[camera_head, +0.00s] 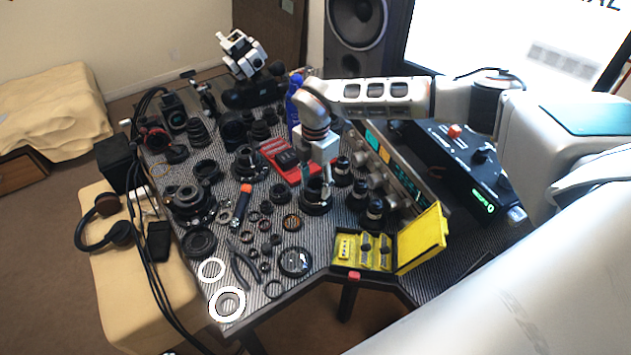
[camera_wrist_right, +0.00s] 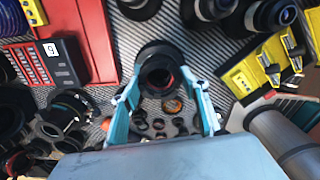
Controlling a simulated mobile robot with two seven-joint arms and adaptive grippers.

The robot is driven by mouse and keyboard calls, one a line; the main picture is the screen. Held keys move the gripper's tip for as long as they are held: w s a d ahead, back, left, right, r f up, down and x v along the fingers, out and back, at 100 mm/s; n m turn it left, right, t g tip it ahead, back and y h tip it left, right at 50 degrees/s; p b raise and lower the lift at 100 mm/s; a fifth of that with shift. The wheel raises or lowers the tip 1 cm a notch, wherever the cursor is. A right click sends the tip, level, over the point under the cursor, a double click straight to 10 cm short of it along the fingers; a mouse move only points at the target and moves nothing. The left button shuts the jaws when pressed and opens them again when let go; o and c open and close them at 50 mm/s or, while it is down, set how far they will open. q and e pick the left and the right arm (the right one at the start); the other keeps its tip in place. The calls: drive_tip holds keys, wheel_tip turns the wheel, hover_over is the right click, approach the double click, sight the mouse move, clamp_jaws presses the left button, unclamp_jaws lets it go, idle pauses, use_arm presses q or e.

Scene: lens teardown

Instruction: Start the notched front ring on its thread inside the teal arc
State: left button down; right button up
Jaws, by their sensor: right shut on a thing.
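My right gripper (camera_head: 326,184) points down at a dark, upright lens barrel (camera_head: 316,202) near the middle of the bench. In the right wrist view its two teal fingers (camera_wrist_right: 163,97) stand on either side of a black round part with an open centre and a reddish inner edge. I take this part to be the notched front ring (camera_wrist_right: 160,76); its notches are too small to tell. The gripper is shut on it. Whether the ring touches the thread is hidden, and I cannot make out the teal arc. My left gripper is not in view.
An open yellow case (camera_head: 365,262) stands close at the right front. A red case (camera_head: 285,160) lies behind and left of the barrel. Loose rings and lens parts crowd the left, with white rings (camera_head: 227,304) at the front corner. An instrument panel (camera_head: 385,165) stands at right.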

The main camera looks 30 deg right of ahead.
drive_tip(key=shift+f, duration=0.2)
idle(0.5)
drive_tip(key=o, duration=1.4)
wheel_tip(320, 180, up, 12)
